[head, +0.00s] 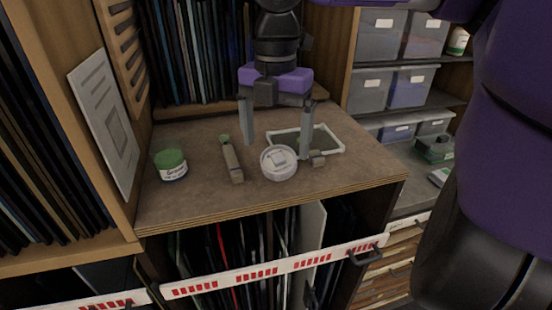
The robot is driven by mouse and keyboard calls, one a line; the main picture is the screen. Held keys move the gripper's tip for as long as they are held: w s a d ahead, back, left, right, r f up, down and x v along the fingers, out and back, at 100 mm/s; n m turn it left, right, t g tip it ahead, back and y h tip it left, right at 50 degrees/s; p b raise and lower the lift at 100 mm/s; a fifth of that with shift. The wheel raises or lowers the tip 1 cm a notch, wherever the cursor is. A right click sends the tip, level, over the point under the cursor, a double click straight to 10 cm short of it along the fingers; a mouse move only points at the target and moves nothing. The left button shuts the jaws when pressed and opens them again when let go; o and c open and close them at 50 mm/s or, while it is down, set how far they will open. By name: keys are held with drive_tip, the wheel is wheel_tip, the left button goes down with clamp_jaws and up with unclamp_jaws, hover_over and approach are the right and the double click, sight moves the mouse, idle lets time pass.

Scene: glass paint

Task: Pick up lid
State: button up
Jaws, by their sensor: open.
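A round white lid-like piece (279,163) with a squarish mark on top lies on the brown wooden worktop (225,203). I cannot tell whether it is a loose lid or the top of a low jar. My gripper (276,148) points down over the worktop. Its two fingers are apart, with nothing held between them. The white round piece is in front of and below the fingers; its exact distance from them cannot be told.
A slim tool with a green end (232,160) lies left of the round piece. A white frame (328,137) lies behind it to the right, with a small block (318,159) nearby. A leaning white card (104,122) stands at left. The front worktop is clear.

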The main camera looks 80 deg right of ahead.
sight(279, 156)
drive_tip(key=shift+s+d+f, duration=0.1)
drive_tip(key=shift+s+f, duration=0.05)
drive_tip(key=shift+f, duration=1.05)
drive_tip(key=shift+s+f, duration=0.15)
drive_tip(key=shift+f, duration=1)
drive_tip(key=shift+c, duration=0.2)
drive_tip(key=c, duration=1.3)
drive_tip(key=shift+p, duration=0.3)
